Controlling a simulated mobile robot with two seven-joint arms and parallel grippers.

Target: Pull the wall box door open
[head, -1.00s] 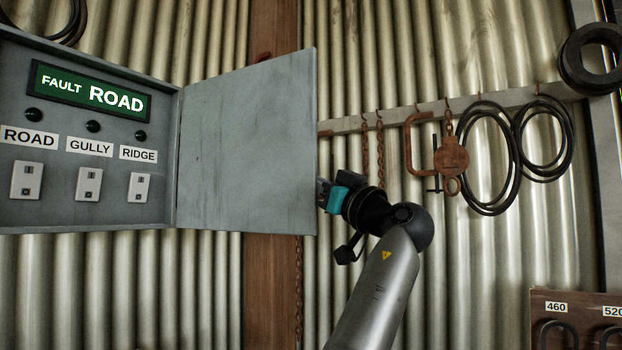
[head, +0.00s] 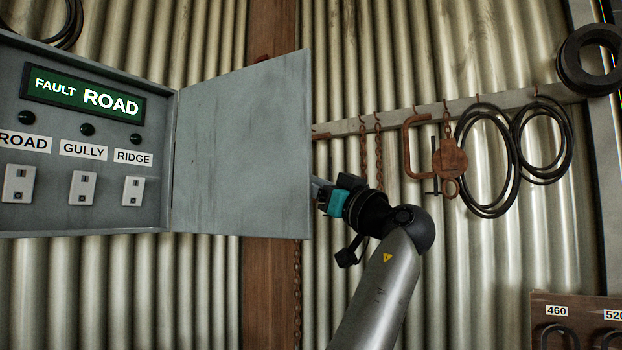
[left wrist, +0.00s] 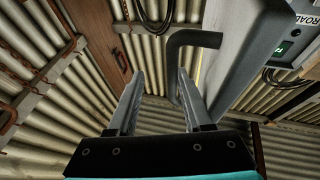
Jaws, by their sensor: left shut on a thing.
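The grey wall box (head: 150,80) is at the left of the head view. Its door (head: 240,150) stands wide open, swung out to the right, showing a green "FAULT ROAD" display (head: 83,96) and several switches. My left gripper (head: 318,190) is at the door's free edge, partly hidden behind it. In the left wrist view, the dark bent door handle (left wrist: 196,39) runs down by the fingers (left wrist: 158,95), and the gripper is shut on it. The door's grey panel (left wrist: 235,50) shows to the right there. My right gripper is in neither view.
A rail (head: 400,115) on the corrugated wall holds chains, a rusty clamp (head: 411,150), a pulley (head: 449,158) and black cable coils (head: 483,160). A board (head: 575,318) with numbered labels is at lower right. A wooden post (head: 270,290) stands behind the door.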

